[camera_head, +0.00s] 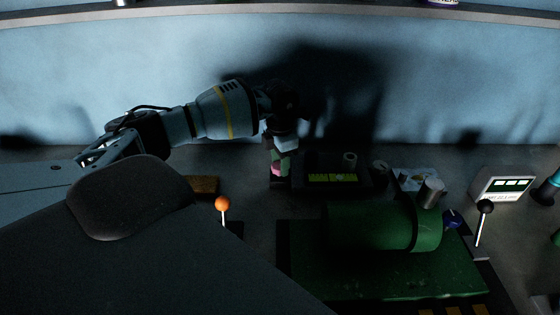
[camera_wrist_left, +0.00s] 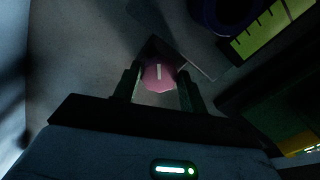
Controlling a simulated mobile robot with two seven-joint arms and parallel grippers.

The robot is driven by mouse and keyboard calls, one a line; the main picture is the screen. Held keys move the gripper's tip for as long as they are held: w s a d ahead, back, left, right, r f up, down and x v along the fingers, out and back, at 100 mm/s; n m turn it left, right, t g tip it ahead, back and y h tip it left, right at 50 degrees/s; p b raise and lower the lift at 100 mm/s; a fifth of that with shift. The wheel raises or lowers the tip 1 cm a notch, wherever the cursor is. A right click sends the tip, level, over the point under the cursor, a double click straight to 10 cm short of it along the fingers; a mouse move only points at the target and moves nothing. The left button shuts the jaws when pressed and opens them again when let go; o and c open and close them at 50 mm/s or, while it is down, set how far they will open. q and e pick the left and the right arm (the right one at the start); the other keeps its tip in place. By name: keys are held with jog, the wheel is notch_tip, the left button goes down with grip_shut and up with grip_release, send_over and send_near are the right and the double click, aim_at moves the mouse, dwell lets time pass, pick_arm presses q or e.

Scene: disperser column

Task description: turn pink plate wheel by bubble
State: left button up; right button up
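The pink plate wheel (camera_wrist_left: 158,77), with a short white mark on its face, shows in the left wrist view between the two fingertips of my left gripper (camera_wrist_left: 159,72). The fingers stand apart, one on each side, close to its edges. I cannot tell whether they touch or press it. In the head view my left gripper (camera_head: 281,152) points down over the wheel (camera_head: 277,169), of which a small pink part shows. The bubble is not clear in either view. My right gripper is not in view.
Right of the wheel is a dark unit with a yellow-green strip (camera_head: 332,178). A green cylindrical machine (camera_head: 370,225) stands in front. An orange-knobbed lever (camera_head: 223,204), a black-knobbed lever (camera_head: 486,207) and a white display box (camera_head: 503,185) stand nearby. The pale wall closes the back.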

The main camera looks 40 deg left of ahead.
pick_arm(q)
jog(key=o, duration=0.3)
jog(key=shift+r, duration=3.95)
jog(key=shift+f, duration=0.1)
